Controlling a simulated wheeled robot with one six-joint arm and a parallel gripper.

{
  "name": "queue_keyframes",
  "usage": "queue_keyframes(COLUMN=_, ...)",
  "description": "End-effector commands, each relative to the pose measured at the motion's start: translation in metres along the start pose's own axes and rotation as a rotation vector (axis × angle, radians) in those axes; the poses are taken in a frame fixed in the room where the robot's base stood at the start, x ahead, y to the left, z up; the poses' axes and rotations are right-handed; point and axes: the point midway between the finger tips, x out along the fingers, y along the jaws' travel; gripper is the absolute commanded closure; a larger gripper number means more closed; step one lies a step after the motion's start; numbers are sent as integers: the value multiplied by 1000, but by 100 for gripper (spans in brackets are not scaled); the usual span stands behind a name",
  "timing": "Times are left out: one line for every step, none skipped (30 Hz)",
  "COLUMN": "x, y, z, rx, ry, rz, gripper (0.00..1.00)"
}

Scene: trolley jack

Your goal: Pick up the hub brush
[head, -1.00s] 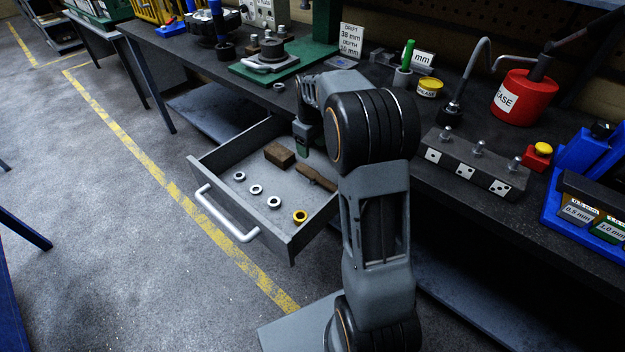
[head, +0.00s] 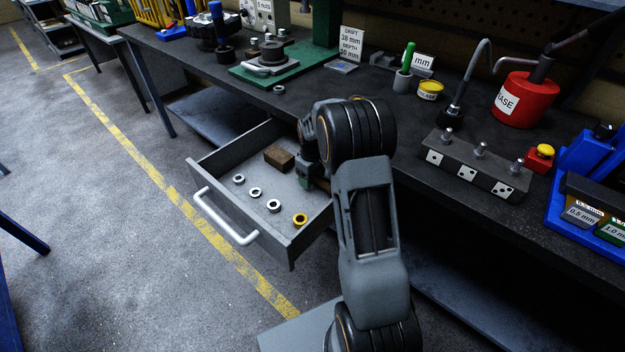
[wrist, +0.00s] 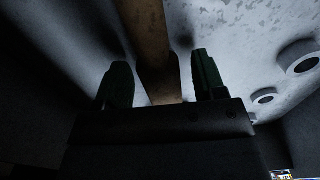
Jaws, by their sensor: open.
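The hub brush, a long brown wooden piece, lies in the open drawer (head: 222,166). In the wrist view its handle (wrist: 148,35) runs from the top edge down between my two green fingers. My gripper (wrist: 162,80) is open around it, with a gap visible on each side. In the head view my gripper (head: 304,180) is low inside the drawer, and my arm hides most of the brush.
A brown block (head: 279,158) lies in the drawer just left of my gripper. Several metal rings (head: 255,192), one of them yellow (head: 300,220), lie towards the drawer front. The drawer walls stand close around, and the bench top (head: 310,95) overhangs the back.

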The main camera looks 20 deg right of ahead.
Motion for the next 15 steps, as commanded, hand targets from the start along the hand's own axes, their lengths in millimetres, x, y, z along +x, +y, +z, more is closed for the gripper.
queue_keyframes(x=4, y=0, z=0, rx=0, ry=-1, rz=-1, gripper=36)
queue_keyframes(x=6, y=0, z=0, rx=0, ry=-1, rz=-1, gripper=36)
queue_keyframes(x=7, y=0, z=0, rx=0, ry=-1, rz=0, gripper=36)
queue_keyframes(x=8, y=0, z=0, rx=0, ry=0, rz=0, gripper=36)
queue_keyframes(x=8, y=0, z=0, rx=0, ry=0, rz=0, gripper=36)
queue_keyframes(x=8, y=0, z=0, rx=0, ry=0, rz=0, gripper=36)
queue_keyframes(x=8, y=0, z=0, rx=0, ry=0, rz=0, gripper=36)
queue_keyframes(x=8, y=0, z=0, rx=0, ry=0, rz=0, gripper=36)
queue_keyframes(x=8, y=0, z=0, rx=0, ry=0, rz=0, gripper=36)
queue_keyframes(x=8, y=0, z=0, rx=0, ry=0, rz=0, gripper=36)
queue_keyframes(x=8, y=0, z=0, rx=0, ry=0, rz=0, gripper=37)
queue_keyframes(x=8, y=0, z=0, rx=0, ry=0, rz=0, gripper=41)
queue_keyframes(x=8, y=0, z=0, rx=0, ry=0, rz=0, gripper=44)
queue_keyframes(x=8, y=0, z=0, rx=0, ry=0, rz=0, gripper=47)
queue_keyframes(x=8, y=0, z=0, rx=0, ry=0, rz=0, gripper=51)
